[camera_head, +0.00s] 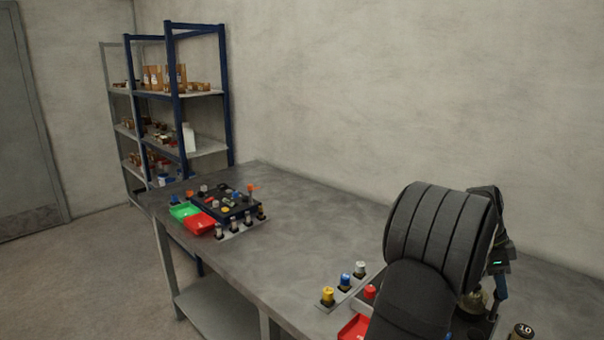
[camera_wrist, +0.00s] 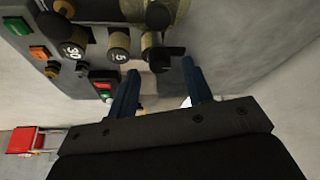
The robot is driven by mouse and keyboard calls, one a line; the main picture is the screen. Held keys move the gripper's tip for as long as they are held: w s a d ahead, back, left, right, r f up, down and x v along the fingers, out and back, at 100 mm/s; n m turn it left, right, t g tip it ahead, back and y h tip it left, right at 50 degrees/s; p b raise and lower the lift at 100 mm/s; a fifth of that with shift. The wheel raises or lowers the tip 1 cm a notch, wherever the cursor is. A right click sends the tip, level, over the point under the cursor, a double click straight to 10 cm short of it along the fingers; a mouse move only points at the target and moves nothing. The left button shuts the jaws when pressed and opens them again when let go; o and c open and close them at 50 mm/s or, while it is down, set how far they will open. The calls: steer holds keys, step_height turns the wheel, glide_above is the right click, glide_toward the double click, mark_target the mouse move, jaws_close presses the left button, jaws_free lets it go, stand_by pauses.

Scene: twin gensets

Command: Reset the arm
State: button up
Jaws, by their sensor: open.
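My gripper (camera_wrist: 159,68) shows in the wrist view with its two blue fingers apart and nothing clearly held between them. In the head view my arm fills the lower right.
The grey table (camera_head: 300,235) has a clear middle. Yellow (camera_head: 328,297), blue (camera_head: 345,281) and white (camera_head: 360,268) capped pieces stand near my arm. Shelves (camera_head: 205,90) stand behind.

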steer(key=shift+x, duration=0.8)
steer(key=shift+r, duration=0.1)
